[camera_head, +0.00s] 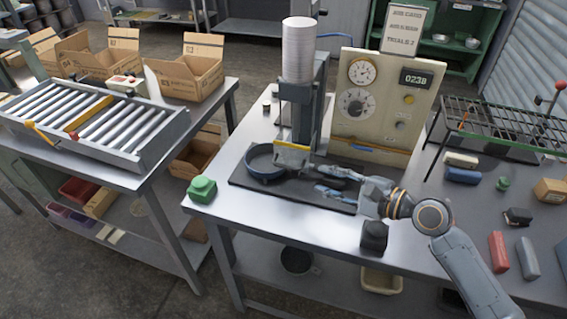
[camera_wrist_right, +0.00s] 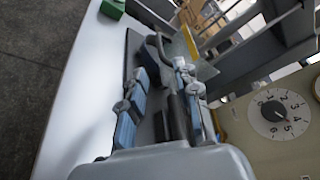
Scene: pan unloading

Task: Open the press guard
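The press (camera_head: 305,115) stands on the metal bench, with a tall stack of pale discs above it. Its guard (camera_head: 292,156), a small panel with a yellow edge, stands low at the front of the press; it also shows in the right wrist view (camera_wrist_right: 188,44). A dark blue-rimmed round pan (camera_head: 263,174) lies beside it. My right gripper (camera_head: 325,181) is close in front of the guard. Its blue-padded fingers (camera_wrist_right: 160,80) are apart, with a dark bar (camera_wrist_right: 176,115) between or just below them; contact cannot be told. My left gripper is out of view.
A control panel (camera_head: 400,110) with dials stands behind my right gripper. A green button box (camera_head: 202,189) sits at the bench's left corner and a black block (camera_head: 374,236) at its front. A roller conveyor (camera_head: 90,118) is at left, a wire rack (camera_head: 500,125) at right.

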